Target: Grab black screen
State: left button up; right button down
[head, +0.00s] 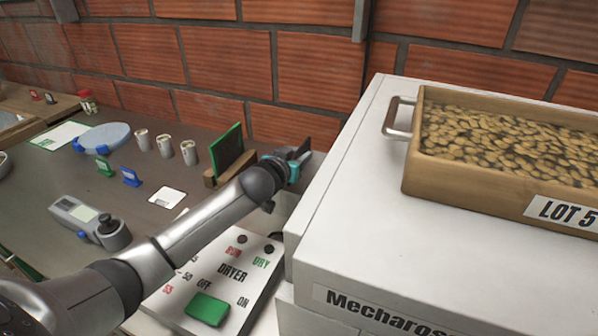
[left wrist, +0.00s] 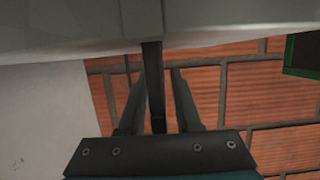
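The black screen (head: 227,148) is a dark panel with a green frame, upright in a wooden base on the table by the brick wall. A dark panel with a green edge, seemingly the same screen, shows at the upper right of the left wrist view (left wrist: 302,53). My left gripper (head: 303,155) is to the right of the screen, beside the white machine. In the left wrist view its two fingers (left wrist: 158,100) are apart. A dark vertical strip shows between them; I cannot tell whether it touches them. My right gripper is not in view.
The white machine (head: 345,185) stands close on the right, bearing a wooden crate of beans (head: 420,165). A dryer control panel (head: 235,285) is below my left forearm. Several cups (head: 165,146), a blue disc (head: 104,136) and small signs stand left of the screen.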

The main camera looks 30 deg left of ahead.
pick_arm(q)
grip_shut()
jog(key=shift+r, duration=0.1)
dwell(0.4)
